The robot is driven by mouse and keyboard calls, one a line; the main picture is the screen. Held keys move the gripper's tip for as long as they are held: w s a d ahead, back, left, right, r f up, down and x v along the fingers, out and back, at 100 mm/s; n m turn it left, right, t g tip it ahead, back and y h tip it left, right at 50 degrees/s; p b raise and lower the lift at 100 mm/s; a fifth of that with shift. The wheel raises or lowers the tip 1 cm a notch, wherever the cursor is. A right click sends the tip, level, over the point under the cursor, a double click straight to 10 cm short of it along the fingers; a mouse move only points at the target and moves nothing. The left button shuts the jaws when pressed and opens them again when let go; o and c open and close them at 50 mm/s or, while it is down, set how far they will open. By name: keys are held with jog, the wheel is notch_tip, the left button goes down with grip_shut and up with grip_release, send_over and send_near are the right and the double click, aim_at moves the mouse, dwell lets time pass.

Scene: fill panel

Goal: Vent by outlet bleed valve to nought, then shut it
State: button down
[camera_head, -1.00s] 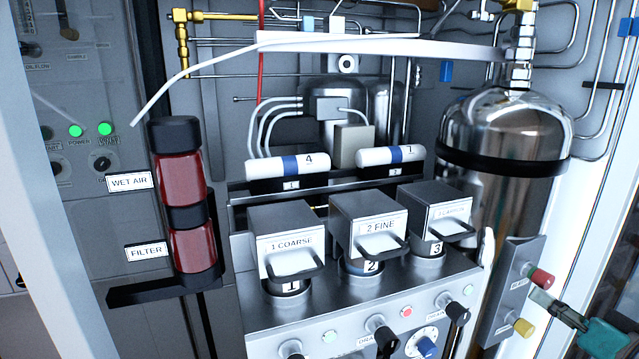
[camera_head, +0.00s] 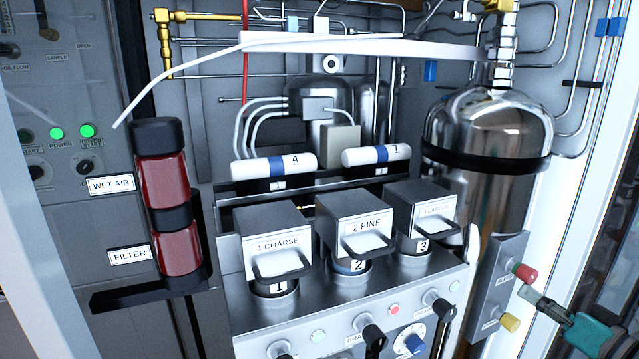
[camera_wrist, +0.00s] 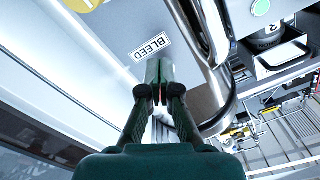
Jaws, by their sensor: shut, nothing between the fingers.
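A narrow metal plate (camera_head: 492,300) at the right of the head view carries a red knob (camera_head: 525,273) near its top and a yellow knob (camera_head: 510,322) near its bottom. Small labels sit beside the knobs, too small to read surely there. In the wrist view, a BLEED label (camera_wrist: 150,47) lies just beyond my fingertips, and part of a yellow round thing (camera_wrist: 85,4) shows at the top edge. My gripper (camera_head: 530,292) is shut and empty, its tips just below the red knob; I cannot tell if they touch it. It also shows in the wrist view (camera_wrist: 158,68).
A large steel cylinder (camera_head: 490,130) stands behind the plate. A metal bench with 1 COARSE (camera_head: 278,262), 2 FINE and 3 housings is to the left. A curved pipe (camera_wrist: 215,90) runs close to my fingers in the wrist view. A white frame post (camera_head: 570,220) is at right.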

jog(key=shift+w+d, duration=0.15)
jog(key=shift+d, duration=0.25)
dwell(0.3)
jog(key=shift+f, duration=0.15)
jog(key=v, duration=0.6)
jog(key=shift+f, duration=0.35)
jog(key=shift+a, duration=0.1)
jog(key=w+a+r, duration=0.2)
jog(key=w+a, duration=0.2)
jog(key=w, duration=0.1)
dwell(1.0)
